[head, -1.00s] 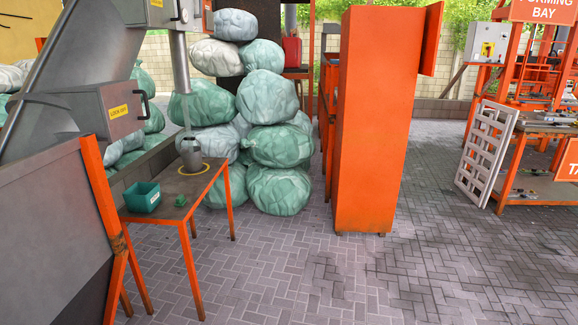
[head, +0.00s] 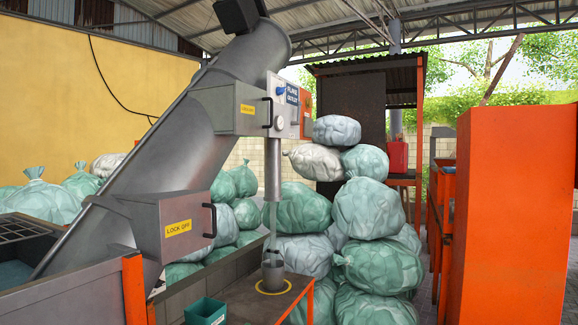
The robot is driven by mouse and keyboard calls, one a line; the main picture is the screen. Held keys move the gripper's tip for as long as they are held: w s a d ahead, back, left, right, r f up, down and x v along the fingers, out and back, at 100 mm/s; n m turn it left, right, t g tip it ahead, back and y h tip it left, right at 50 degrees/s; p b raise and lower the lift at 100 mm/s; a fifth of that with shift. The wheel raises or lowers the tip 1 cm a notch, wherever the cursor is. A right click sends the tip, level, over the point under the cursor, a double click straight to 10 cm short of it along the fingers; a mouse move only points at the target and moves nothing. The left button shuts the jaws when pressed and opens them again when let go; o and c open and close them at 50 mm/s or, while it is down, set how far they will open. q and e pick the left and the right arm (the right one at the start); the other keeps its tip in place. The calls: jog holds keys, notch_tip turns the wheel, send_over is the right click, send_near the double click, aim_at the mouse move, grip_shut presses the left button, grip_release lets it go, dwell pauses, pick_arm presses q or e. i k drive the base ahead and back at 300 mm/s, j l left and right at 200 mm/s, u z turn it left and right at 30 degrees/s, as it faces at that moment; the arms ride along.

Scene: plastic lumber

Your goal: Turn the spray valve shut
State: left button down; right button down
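No part is plainly marked as the spray valve. A pale panel (head: 283,108) with a blue sign stands at the upper end of the big sloping grey tube (head: 165,150). A small blue part (head: 281,90), possibly a handle, and a round gauge (head: 279,123) are on it. They are too small for me to tell any valve position. A vertical pipe (head: 273,165) runs down from there toward a grey cup (head: 273,268) on the orange-framed table (head: 245,300). Neither of my grippers is in view.
Grey boxes, one with a yellow "LOCK OFF" label (head: 178,228), are fixed to the tube. A teal bin (head: 205,312) sits on the table. Green and white sacks (head: 368,208) are piled behind it. A tall orange cabinet (head: 515,215) blocks the right side.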

aim_at(279, 92)
jog(key=i+l+u, duration=0.3)
jog(key=i+l, duration=0.15)
jog(key=i+l+u, duration=0.3)
jog(key=i+l, duration=0.55)
jog(key=i, duration=0.15)
jog(key=i+l+u, duration=0.35)
jog(key=i+l, duration=0.55)
jog(key=l, duration=0.15)
